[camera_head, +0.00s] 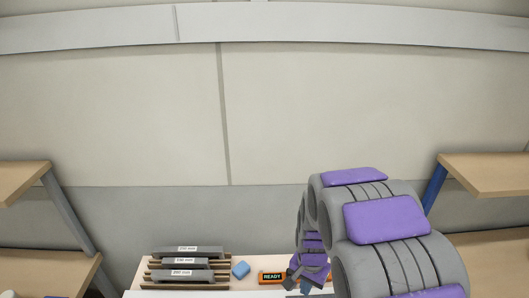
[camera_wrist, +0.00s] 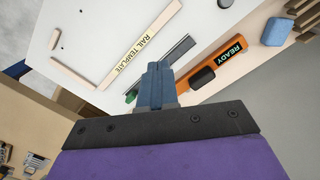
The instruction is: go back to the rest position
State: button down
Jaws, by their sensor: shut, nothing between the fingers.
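My gripper (camera_wrist: 155,70) shows in the wrist view as two blue-grey fingers pressed together, with nothing between them. It is over a white worktop (camera_wrist: 100,20). In the head view my arm, grey with purple pads, reaches forward on the right, and the gripper (camera_head: 298,278) is low over the bench, partly hidden by the arm.
Dark 250 mm rails (camera_head: 187,250) lie on wooden supports left of a blue block (camera_head: 241,269). A wooden RAIL TEMPLATE strip (camera_wrist: 118,72) and a dark bar (camera_wrist: 179,48) lie near the fingers. Wooden shelves stand left (camera_head: 22,178) and right (camera_head: 488,172); the wall behind is bare.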

jog(key=s+d+r+n, duration=0.1)
jog(key=s+r, duration=0.3)
jog(key=s, duration=0.4)
jog(key=s+r+n+g+b, duration=0.1)
jog(key=s+r+n, duration=0.2)
jog(key=s, duration=0.6)
jog(key=s+d+r+n+b, duration=0.1)
jog(key=s+r+n, duration=0.1)
jog(key=s+r, duration=0.4)
jog(key=s, duration=0.3)
jog(key=shift+d+r+n, duration=0.3)
jog(key=shift+d, duration=0.05)
dwell(0.3)
